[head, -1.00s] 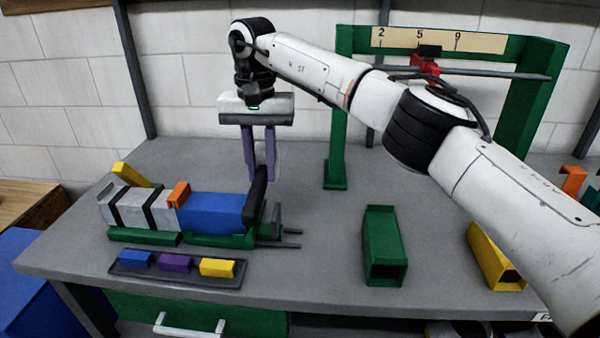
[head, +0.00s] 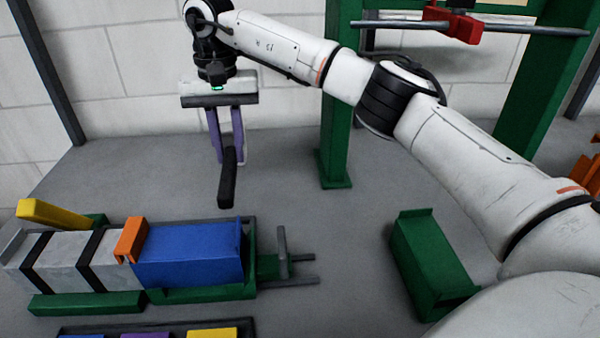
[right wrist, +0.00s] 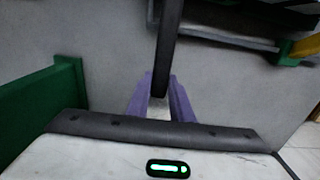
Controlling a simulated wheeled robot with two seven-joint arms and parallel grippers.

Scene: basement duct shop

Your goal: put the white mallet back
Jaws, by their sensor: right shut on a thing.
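My right gripper (head: 230,152) hangs down above the back left of the bench, its purple fingers shut on the white mallet. The mallet's dark handle (head: 228,180) sticks out toward me and slopes down. Its pale head is mostly hidden by the fingers. In the right wrist view the handle (right wrist: 168,50) runs up from between the fingers, with a bit of white head (right wrist: 158,109) there. The mallet is clear of the blue block (head: 190,254) in front of it. My left gripper is out of view.
A grey banded duct piece (head: 65,262) with an orange clip (head: 131,240) lies left of the blue block. A green frame (head: 336,130) with a red slider (head: 455,24) stands right of the gripper. A green open box (head: 432,262) sits front right. Bench between is clear.

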